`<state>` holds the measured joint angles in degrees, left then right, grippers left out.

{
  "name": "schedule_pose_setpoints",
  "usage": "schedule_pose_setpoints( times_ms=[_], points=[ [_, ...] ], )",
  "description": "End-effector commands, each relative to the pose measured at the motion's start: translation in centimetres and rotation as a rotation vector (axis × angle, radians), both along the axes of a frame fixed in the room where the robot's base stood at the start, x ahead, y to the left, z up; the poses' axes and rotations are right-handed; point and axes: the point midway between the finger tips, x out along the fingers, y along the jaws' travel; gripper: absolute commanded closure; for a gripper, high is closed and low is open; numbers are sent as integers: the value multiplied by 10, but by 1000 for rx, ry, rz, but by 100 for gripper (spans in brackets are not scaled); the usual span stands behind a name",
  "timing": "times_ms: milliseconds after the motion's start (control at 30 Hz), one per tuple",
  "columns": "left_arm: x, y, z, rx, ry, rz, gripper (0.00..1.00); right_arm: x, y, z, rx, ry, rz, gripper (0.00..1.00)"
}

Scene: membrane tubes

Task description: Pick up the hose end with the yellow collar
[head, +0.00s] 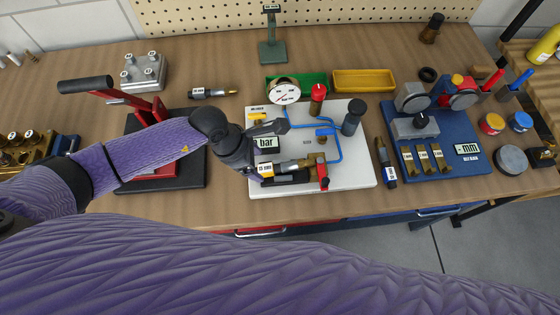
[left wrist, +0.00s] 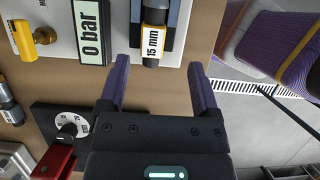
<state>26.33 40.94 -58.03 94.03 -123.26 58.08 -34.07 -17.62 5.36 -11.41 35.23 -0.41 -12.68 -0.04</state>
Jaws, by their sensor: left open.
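A hose end labelled 15 mm (left wrist: 152,28), with a narrow yellow-orange collar, lies in a dark cradle on the white test board. In the head view its label (head: 264,170) shows at the board's front left; the collar is too small there to be sure. My left gripper (head: 258,160) is over the board's left side, beside the 0 bar display. In the left wrist view its fingers (left wrist: 158,70) are open and empty. The labelled end sits ahead of and between the two fingertips, with a gap on both sides. My right gripper is not in view.
The white board (head: 350,180) also carries a gauge (head: 284,92), a blue pipe, a red-handled valve (head: 323,172) and a dark knob. A red press (head: 150,108) stands left. Another labelled fitting (head: 386,160) lies right, beside a blue measuring board (head: 440,130).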

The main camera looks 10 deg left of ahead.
Motion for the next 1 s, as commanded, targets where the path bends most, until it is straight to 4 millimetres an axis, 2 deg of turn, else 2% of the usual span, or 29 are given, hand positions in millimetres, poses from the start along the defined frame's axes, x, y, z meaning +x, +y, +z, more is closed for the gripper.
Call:
schedule_pose_setpoints(
  times_ms=[233,500,867,900,1000],
  points=[
    [13,-21,-42,-3,0,1,19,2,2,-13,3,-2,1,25],
    [14,-23,-46,-4,-1,1,19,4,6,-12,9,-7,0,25],
    [14,-23,-46,-5,-1,1,95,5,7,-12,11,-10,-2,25],
    [14,-23,-46,-5,-1,1,100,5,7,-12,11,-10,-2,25],
    [14,-23,-46,-5,-1,1,100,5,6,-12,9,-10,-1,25]
  ],
)
